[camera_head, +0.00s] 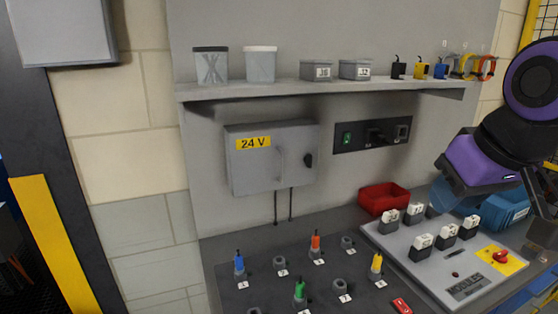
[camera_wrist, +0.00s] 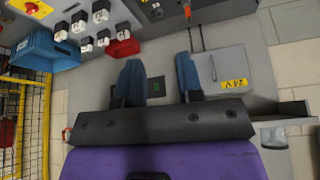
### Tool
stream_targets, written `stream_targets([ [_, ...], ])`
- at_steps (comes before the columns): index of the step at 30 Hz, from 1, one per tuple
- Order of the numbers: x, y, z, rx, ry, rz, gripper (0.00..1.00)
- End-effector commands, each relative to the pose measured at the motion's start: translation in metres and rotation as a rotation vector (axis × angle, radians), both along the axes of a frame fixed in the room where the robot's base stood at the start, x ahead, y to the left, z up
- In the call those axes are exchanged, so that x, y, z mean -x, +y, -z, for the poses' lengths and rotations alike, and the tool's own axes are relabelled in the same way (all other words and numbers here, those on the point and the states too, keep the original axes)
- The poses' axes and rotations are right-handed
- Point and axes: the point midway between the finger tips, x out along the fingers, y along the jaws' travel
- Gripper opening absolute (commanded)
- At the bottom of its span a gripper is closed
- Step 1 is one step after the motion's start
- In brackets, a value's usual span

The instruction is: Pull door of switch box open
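The grey switch box (camera_head: 262,172) with a yellow "24 V" label hangs on the back panel under the shelf. Its door looks closed. A slim grey vertical handle (camera_head: 281,163) is on the door, and a black knob (camera_head: 308,160) is at its right side. In the wrist view, turned over, the switch box (camera_wrist: 208,79) is right of my fingers. My gripper (camera_head: 444,197) is well to the right of the box, above the control panel. In the wrist view my gripper (camera_wrist: 160,66) has two blue fingers apart with nothing held.
A shelf (camera_head: 330,90) with cups and small bins runs above the box. A black socket panel (camera_head: 371,135) is right of the box. A red bin (camera_head: 384,199), a blue bin (camera_head: 507,208) and a control panel (camera_head: 445,262) stand below. Pegs stand on the bench (camera_head: 235,296).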

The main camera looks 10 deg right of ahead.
Motion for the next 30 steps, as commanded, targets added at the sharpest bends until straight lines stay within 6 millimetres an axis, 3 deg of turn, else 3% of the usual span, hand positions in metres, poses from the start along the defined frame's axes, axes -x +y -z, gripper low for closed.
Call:
stream_targets([
  [5, -0.029, 0.001, 0.003, 0.013, -0.052, -0.009, 0.34],
  [14, -0.125, 0.010, 0.016, 0.044, -0.264, -0.064, 0.34],
  [21, -0.193, 0.027, 0.031, 0.043, -0.441, -0.125, 0.34],
  [30, -0.259, 0.056, 0.058, 0.003, -0.658, -0.210, 0.34],
])
